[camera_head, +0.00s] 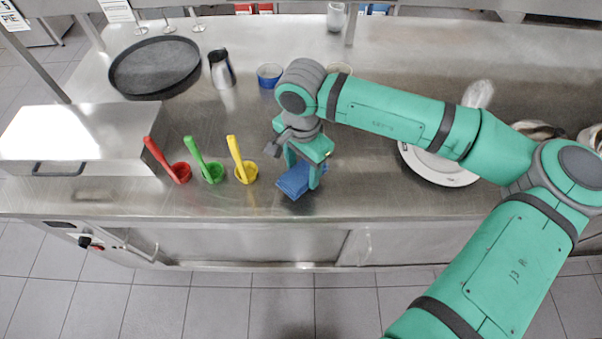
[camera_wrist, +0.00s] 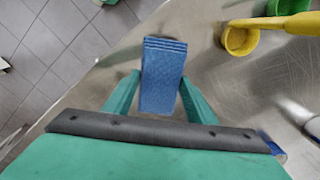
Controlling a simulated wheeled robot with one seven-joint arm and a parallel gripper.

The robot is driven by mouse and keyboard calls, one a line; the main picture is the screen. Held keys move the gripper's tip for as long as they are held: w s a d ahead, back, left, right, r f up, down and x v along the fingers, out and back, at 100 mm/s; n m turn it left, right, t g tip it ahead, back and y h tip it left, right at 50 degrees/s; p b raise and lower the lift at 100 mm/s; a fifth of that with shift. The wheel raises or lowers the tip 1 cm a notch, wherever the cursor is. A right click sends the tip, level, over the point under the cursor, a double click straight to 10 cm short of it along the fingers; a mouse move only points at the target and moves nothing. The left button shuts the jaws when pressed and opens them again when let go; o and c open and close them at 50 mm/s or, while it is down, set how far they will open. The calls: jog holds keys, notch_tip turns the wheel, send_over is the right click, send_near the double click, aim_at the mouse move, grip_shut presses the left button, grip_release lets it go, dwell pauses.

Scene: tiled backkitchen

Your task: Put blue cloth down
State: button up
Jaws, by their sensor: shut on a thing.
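The blue cloth (camera_head: 294,181) is folded into a small stack. It is at the front part of the steel counter in the head view, right of the yellow ladle. My gripper (camera_head: 303,178) points down over it, with its fingers on either side of the cloth. In the wrist view the cloth (camera_wrist: 163,75) sits between the two green fingertips of my gripper (camera_wrist: 160,82), and its folded layers face the far end. The gripper is shut on the cloth. I cannot tell whether the cloth's underside touches the counter.
Red (camera_head: 181,172), green (camera_head: 213,172) and yellow (camera_head: 245,172) ladles stand left of the cloth. A white plate (camera_head: 440,172) lies to the right under my arm. The counter's front edge (camera_head: 300,222) is close.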

aim_at(299, 175)
jog(key=shift+w+a+f, duration=0.4)
jog(key=shift+f, duration=0.3)
jog(key=shift+w+f, duration=0.1)
jog(key=shift+f, duration=1.5)
jog(key=o, duration=1)
jog(key=shift+f, duration=0.15)
jog(key=shift+c, duration=0.2)
notch_tip(299, 175, up, 12)
jog(key=shift+r, duration=0.2)
